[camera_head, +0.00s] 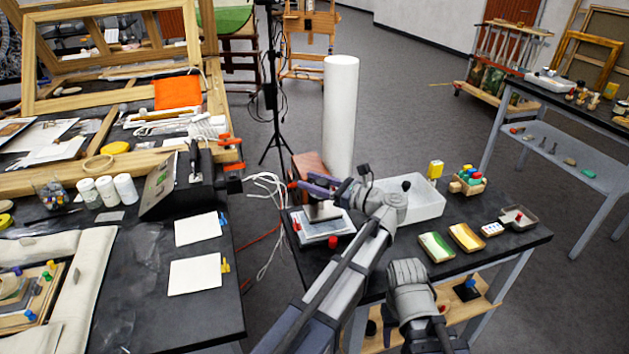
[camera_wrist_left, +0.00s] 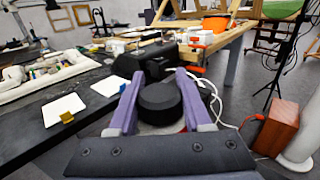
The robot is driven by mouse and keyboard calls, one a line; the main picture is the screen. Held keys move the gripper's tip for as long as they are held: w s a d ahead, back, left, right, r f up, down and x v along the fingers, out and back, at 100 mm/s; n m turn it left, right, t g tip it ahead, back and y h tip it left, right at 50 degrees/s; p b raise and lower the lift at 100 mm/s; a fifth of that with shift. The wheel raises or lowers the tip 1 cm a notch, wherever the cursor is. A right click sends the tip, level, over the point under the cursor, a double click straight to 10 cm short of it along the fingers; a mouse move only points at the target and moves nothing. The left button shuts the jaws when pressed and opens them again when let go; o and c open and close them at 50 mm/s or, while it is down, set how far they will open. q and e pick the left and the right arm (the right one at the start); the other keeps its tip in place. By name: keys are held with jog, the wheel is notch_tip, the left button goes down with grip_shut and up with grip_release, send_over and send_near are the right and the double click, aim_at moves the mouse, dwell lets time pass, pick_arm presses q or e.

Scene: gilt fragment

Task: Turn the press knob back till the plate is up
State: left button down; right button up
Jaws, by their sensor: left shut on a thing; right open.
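My left gripper (camera_head: 316,186) reaches over the left end of the black table on the right. In the left wrist view its purple fingers (camera_wrist_left: 155,95) stand either side of a round black knob (camera_wrist_left: 161,104), shut on it. Below the gripper in the head view is a dark block (camera_head: 322,212), apparently part of the press, over a pale, blue-edged flat stack (camera_head: 325,227). My wrist and fingers hide much of the press. I cannot tell how high the plate is. My right arm shows at the bottom, but its gripper is not visible.
A reddish-brown box (camera_head: 311,165) stands behind the press, near a tall white cylinder (camera_head: 341,115). A red knob-like piece (camera_head: 333,242) is at the stack's front. A white tray (camera_head: 425,207) lies right of my left wrist. Loose white cables (camera_head: 268,190) hang left of the table.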

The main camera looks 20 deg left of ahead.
pick_arm(q)
jog(key=shift+s+n+g, duration=0.2)
jog(key=shift+n+g, duration=0.65)
jog(key=shift+g, duration=0.45)
jog(key=shift+s+n+g, duration=0.15)
jog(key=shift+n+g, duration=0.7)
jog(key=shift+g, duration=0.45)
jog(key=shift+s+a, duration=0.1)
jog(key=shift+c, duration=1.7)
grip_release()
